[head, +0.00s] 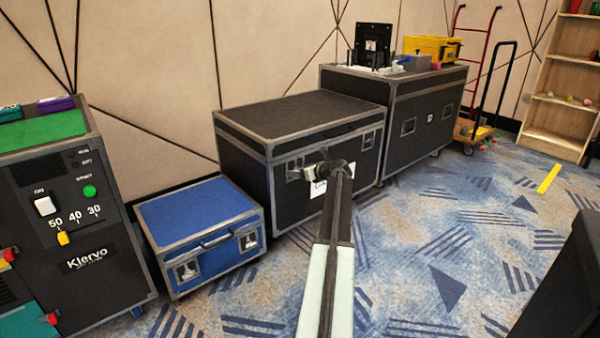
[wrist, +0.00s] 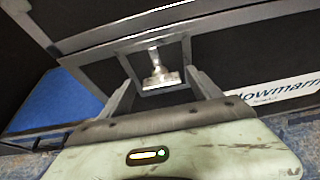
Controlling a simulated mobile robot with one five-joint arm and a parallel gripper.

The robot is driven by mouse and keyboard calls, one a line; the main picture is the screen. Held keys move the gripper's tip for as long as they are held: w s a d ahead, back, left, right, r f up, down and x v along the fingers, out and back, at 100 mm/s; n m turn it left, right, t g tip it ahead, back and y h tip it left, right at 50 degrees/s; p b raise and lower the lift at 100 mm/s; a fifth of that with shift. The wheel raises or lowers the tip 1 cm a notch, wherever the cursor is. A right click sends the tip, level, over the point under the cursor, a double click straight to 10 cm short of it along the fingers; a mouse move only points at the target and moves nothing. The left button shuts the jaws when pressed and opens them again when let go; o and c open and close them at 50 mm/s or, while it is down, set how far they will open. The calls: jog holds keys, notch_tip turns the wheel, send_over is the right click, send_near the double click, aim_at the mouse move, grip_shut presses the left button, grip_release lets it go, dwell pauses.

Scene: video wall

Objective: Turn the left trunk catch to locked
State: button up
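The black trunk (head: 300,125) with grey edging stands in the middle of the head view. Its left catch (wrist: 160,72) is a silver lever in a recessed square metal frame, seen at the centre of the wrist view. My gripper (wrist: 160,82) is open, with one finger on each side of the catch and a dark gap between; contact is not visible. In the head view my gripper (head: 318,172) is at the trunk's front and largely hides the left catch. The right catch (head: 368,140) shows further right on the same face.
A white label (wrist: 275,92) is on the trunk front, right of the catch. A blue case (head: 200,225) stands to the left, beside a black control cabinet (head: 95,265). Another black case (head: 425,115) stands behind right. Patterned carpet (head: 420,250) is clear at right.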

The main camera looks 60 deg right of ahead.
jog(key=p+v, duration=0.3)
jog(key=v, duration=0.4)
jog(key=shift+s+a+r, duration=0.15)
jog(key=shift+s+r, duration=0.05)
jog(key=shift+s, duration=0.1)
